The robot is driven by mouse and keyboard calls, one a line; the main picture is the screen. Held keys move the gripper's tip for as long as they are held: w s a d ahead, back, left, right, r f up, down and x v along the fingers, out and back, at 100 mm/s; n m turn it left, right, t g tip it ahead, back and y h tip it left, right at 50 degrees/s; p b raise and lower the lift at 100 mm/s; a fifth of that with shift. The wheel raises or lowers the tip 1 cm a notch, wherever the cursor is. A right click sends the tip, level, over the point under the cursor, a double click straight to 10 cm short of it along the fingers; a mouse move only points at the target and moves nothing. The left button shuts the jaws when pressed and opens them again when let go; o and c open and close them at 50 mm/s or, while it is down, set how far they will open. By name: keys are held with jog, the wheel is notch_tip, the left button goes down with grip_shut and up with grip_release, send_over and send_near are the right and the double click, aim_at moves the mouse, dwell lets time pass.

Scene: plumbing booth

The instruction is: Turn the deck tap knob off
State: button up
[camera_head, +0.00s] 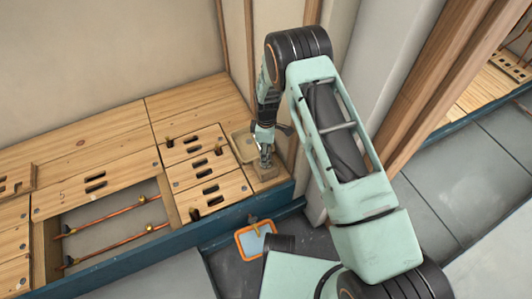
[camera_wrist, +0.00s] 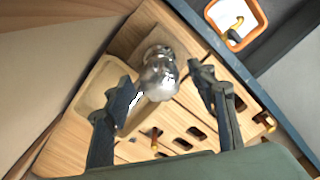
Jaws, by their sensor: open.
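The deck tap (camera_head: 266,163) is a small silver fitting on a wooden block at the right end of the wooden deck. In the wrist view its rounded metal knob (camera_wrist: 160,76) shows between my two fingers, with bare wood around it. My gripper (camera_wrist: 166,88) is open, one finger on each side of the knob. Gaps show beside the knob, and I cannot tell whether either finger touches it. In the head view my gripper (camera_head: 265,143) points down just above the tap and partly hides it. The knob's turn angle cannot be read.
Slotted wooden panels (camera_head: 197,165) with small brass valves lie left of the tap. An open bay (camera_head: 105,225) shows copper pipes. A shallow wooden tray (camera_head: 240,146) is beside the tap. An orange-rimmed tray (camera_head: 256,240) lies below the blue deck edge (camera_head: 235,212). A wall post stands close right.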

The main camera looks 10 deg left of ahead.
jog(key=shift+f, duration=0.25)
jog(key=c, duration=1.2)
jog(key=shift+o, duration=0.2)
